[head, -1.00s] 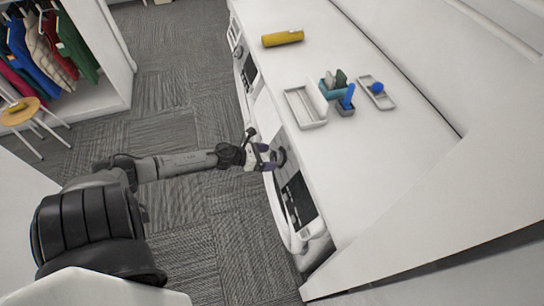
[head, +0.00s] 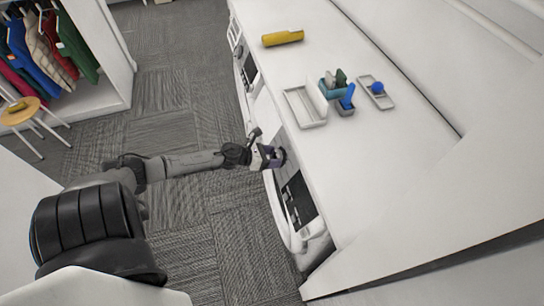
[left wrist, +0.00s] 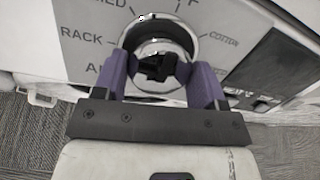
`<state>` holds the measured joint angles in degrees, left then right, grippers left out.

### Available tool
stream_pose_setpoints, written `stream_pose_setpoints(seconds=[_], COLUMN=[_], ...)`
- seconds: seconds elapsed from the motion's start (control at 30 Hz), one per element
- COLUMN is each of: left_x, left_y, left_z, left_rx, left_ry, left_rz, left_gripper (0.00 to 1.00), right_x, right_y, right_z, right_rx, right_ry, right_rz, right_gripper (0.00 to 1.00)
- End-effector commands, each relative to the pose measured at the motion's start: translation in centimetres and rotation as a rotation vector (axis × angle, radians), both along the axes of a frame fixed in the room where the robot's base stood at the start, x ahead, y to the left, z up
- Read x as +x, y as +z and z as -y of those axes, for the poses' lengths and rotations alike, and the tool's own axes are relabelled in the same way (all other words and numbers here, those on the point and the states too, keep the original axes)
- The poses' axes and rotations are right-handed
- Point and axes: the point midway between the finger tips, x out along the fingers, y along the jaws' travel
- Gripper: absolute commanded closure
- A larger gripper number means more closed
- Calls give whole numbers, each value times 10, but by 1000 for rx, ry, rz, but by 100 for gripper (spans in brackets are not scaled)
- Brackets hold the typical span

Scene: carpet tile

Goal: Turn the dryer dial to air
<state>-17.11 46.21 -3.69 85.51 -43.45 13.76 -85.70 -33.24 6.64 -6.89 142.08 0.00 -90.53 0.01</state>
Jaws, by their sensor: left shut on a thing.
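The dryer dial (left wrist: 162,30) is a round knob with a shiny rim, set in a grey panel (left wrist: 75,28) with printed labels. In the left wrist view I can read "RACK", "COTTON" and parts of other words; one label at the lower left is mostly hidden and shows only an "A". My left gripper (left wrist: 163,72) has purple fingers, one on each side of the dial, shut on it. In the head view my left gripper (head: 277,157) is at the dryer's front and hides the dial. The dial's pointer direction is not clear. My right gripper is not in view.
A white counter (head: 360,160) runs above the dryer (head: 299,200). On it are a yellow roll (head: 283,38), a white tray (head: 303,107), a teal holder (head: 329,90) and a small tray (head: 388,100) with a blue ball. A stool (head: 20,112) stands far left. Carpet floor is open.

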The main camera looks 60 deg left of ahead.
Motion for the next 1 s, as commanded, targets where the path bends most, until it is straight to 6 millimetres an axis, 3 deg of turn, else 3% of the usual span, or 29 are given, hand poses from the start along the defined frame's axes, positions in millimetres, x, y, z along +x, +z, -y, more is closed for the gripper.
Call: stream_pose_setpoints(seconds=[0.2, 0.57, 1.0], left_x=[0, 0, 0], left_y=[0, 1, 2], left_z=[0, 0, 0], left_rx=[0, -77, -417], left_ry=[0, 42, 218], left_rz=[0, -17, -88], left_gripper=[59, 59, 59], right_x=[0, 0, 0], right_y=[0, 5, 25], right_z=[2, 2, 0], right_rx=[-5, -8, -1], right_ry=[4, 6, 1], right_rz=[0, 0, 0], right_gripper=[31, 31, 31])
